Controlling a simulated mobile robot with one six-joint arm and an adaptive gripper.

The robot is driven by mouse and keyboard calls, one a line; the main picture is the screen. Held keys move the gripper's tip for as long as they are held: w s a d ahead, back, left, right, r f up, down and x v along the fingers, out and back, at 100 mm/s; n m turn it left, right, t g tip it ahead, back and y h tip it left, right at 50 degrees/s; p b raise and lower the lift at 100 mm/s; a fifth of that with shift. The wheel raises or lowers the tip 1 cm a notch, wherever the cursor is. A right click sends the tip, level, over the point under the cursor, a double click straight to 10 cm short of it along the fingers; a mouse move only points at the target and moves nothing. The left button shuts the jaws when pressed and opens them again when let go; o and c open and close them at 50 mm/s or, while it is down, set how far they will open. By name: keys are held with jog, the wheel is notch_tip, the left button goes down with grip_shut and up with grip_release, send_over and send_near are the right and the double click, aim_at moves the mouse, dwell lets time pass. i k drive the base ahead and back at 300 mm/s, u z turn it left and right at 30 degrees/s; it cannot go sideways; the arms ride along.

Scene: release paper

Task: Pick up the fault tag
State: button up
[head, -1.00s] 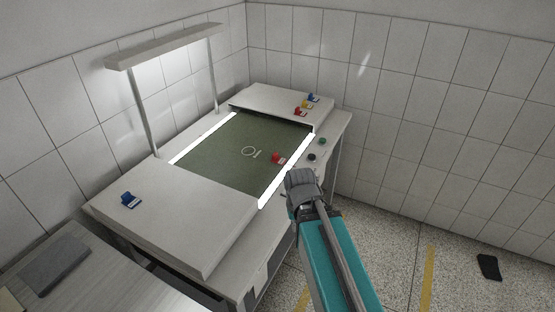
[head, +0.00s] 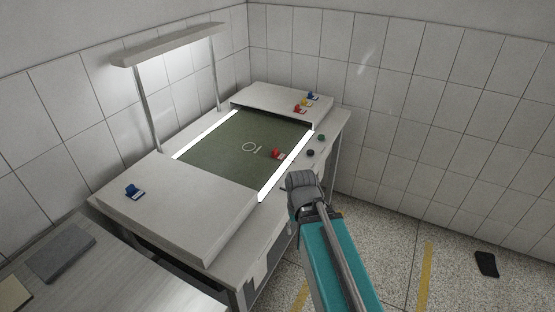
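Which thing is the fault tag I cannot tell for sure from its look. A small red piece with a white part (head: 277,154) lies on the dark green panel (head: 215,147) of the workbench, near its right light strip. A small white tag-like shape (head: 261,270) shows at the bench's front side, too small to read. My gripper (head: 286,189) is at the end of my teal arm, off the right edge of the bench and nearer to me than the red piece. Its fingers are mostly hidden behind the wrist, and no held thing shows.
A blue clip (head: 134,191) lies on the near white cover (head: 190,215). Red, yellow and blue pieces (head: 305,103) sit on the far cover. Green and black buttons (head: 316,145) are at the right edge. A lamp (head: 165,44) overhangs the bench. A dark object (head: 486,264) lies on the floor.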

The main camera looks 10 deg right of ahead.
aim_at(276, 155)
jog(key=k, duration=1.2)
jog(key=z, duration=0.5)
jog(key=i, duration=0.9)
jog(key=z, duration=0.65)
jog(key=i, duration=0.75)
jog(key=u, duration=0.45)
jog(key=i, duration=0.75)
jog(key=u, duration=0.7)
